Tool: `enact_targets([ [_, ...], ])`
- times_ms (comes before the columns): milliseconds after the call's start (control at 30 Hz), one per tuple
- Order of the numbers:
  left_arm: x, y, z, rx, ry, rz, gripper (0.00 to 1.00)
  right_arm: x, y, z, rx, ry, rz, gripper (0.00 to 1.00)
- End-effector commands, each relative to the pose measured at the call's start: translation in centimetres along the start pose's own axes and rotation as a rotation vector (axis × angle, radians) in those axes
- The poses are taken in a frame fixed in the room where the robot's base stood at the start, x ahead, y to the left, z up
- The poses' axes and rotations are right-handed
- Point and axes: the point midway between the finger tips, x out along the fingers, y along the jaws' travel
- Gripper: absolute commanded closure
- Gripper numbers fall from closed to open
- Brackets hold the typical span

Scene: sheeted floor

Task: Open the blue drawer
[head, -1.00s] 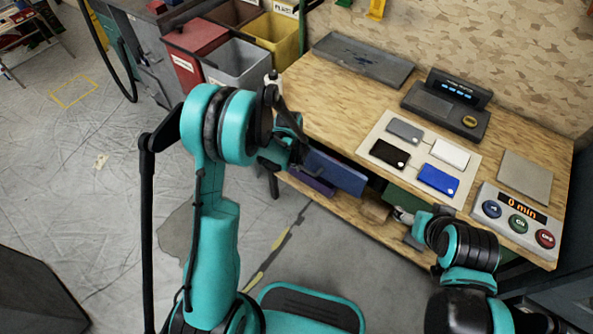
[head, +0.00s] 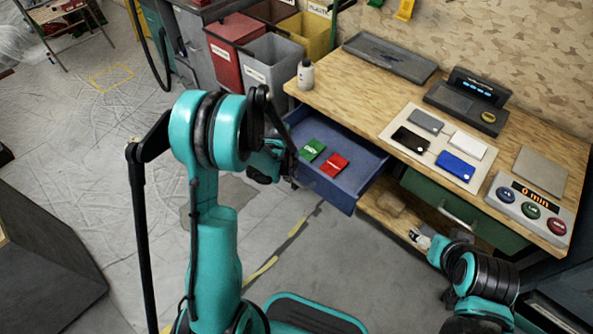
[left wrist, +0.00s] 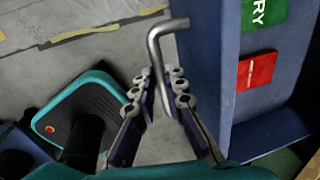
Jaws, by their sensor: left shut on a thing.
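The blue drawer (head: 349,194) is pulled well out from under the left part of the workbench, with its inside showing. A green packet (head: 312,150) and a red packet (head: 334,165) lie in it. In the left wrist view the drawer's wall (left wrist: 207,70) runs beside its metal bar handle (left wrist: 154,58). My left gripper (left wrist: 164,88) is shut on this handle; in the head view the gripper (head: 284,170) is at the drawer's front, partly hidden by its own arm. My right gripper (head: 421,238) is low in front of the green drawer (head: 465,208), its fingers too small to read.
The workbench (head: 350,100) holds a white bottle (head: 306,75), a tray (head: 390,57), a scale-like device (head: 467,98), several cards on a board and a button panel (head: 530,208). Bins (head: 270,70) stand left of it. The floor in front is mostly clear.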

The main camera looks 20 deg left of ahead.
Motion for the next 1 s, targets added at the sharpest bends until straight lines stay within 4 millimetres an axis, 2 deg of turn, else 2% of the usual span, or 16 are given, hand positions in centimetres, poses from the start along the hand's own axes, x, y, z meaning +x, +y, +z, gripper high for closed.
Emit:
enact_targets([
  [433,-0.1,0.4,0.0,0.001,0.001,0.001,1.0,0.0,0.0,0.0,0.0,0.0,0.0,0.27],
  [467,-0.1,0.4,0.0,0.001,0.001,0.001,0.81,0.0,0.0,0.0,0.0,0.0,0.0,0.27],
  [500,-0.1,0.4,0.0,0.001,0.001,0.001,0.7,0.0,0.0,0.0,0.0,0.0,0.0,0.27],
  [533,-0.1,0.4,0.0,0.001,0.001,0.001,0.67,0.0,0.0,0.0,0.0,0.0,0.0,0.27],
  [833,-0.2,0.4,0.0,0.0,0.0,0.0,0.67,0.0,0.0,0.0,0.0,0.0,0.0,0.27],
  [1000,-1.8,0.4,0.0,0.0,0.0,0.0,0.67,0.0,0.0,0.0,0.0,0.0,0.0,0.27],
])
